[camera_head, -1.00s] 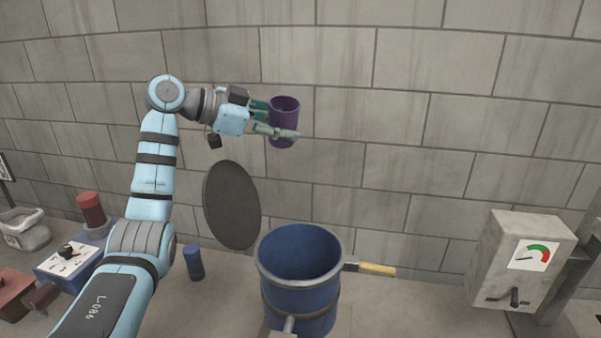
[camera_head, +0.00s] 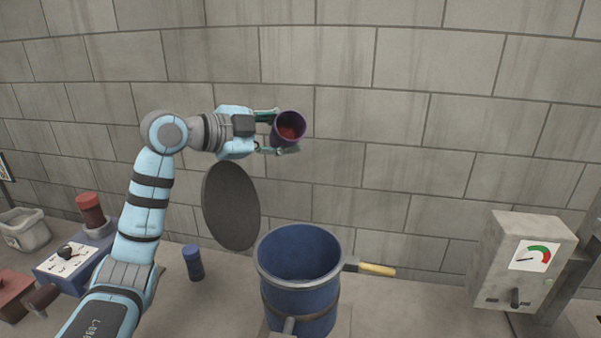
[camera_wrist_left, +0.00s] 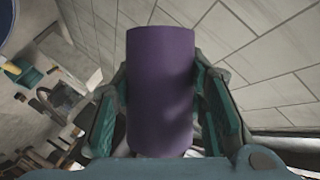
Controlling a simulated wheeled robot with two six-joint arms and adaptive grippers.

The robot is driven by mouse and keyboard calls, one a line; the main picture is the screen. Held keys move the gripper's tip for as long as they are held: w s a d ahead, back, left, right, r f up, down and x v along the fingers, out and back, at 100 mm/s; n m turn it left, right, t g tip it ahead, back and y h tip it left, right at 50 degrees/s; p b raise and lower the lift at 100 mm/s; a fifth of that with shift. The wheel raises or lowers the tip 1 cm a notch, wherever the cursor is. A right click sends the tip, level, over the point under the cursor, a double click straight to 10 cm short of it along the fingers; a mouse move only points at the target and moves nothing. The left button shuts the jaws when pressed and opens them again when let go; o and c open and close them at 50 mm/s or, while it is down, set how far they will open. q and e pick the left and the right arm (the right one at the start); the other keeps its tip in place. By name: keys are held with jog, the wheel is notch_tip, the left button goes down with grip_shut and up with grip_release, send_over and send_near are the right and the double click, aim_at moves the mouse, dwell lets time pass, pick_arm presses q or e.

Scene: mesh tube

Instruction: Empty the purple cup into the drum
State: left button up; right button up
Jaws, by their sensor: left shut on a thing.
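The purple cup (camera_head: 289,135) is held in the air above and behind the blue drum (camera_head: 300,262) in the head view. Its mouth is tipped toward the camera and reddish contents show inside. My left gripper (camera_head: 279,132) is shut on the cup, one finger on each side. In the left wrist view the cup (camera_wrist_left: 160,90) stands between the two green-padded fingers (camera_wrist_left: 163,110). The drum is open at the top and its visible inside is plain blue. My right gripper is not in view.
A dark round disc (camera_head: 231,206) stands tilted left of the drum. A yellow-handled tool (camera_head: 376,269) juts from the drum's right side. A blue cylinder (camera_head: 193,262) stands to the left, a gauge box (camera_head: 524,260) to the right. The brick wall is close behind.

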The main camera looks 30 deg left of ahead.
aim_at(300, 120)
pick_arm(q)
jog(key=shift+f+m+b, duration=0.3)
jog(key=shift+f+b, duration=0.1)
jog(key=shift+b, duration=0.05)
jog(key=shift+r, duration=0.1)
jog(key=shift+m+t+b, duration=0.3)
jog(key=shift+m+t, duration=0.1)
jog(key=shift+r+m, duration=0.15)
jog(key=shift+m, duration=0.15)
jog(key=shift+s+d+r+m+t, duration=0.1)
jog(key=shift+r+m+t, duration=0.2)
jog(key=shift+m, duration=0.2)
jog(key=shift+s+d+r+m+t, duration=0.3)
jog(key=shift+s+d+m, duration=0.3)
jog(key=shift+s+d+r+m+t, duration=0.15)
jog(key=shift+r+m+t, duration=0.3)
jog(key=shift+m, duration=0.45)
jog(key=shift+s+d+r+m+t, duration=0.2)
jog(key=shift+r+m+t, duration=0.2)
jog(key=shift+m, duration=0.6)
jog(key=shift+s+d+r+m+h+b, duration=0.15)
jog(key=shift+r+m+h+b, duration=0.2)
jog(key=shift+m, duration=0.25)
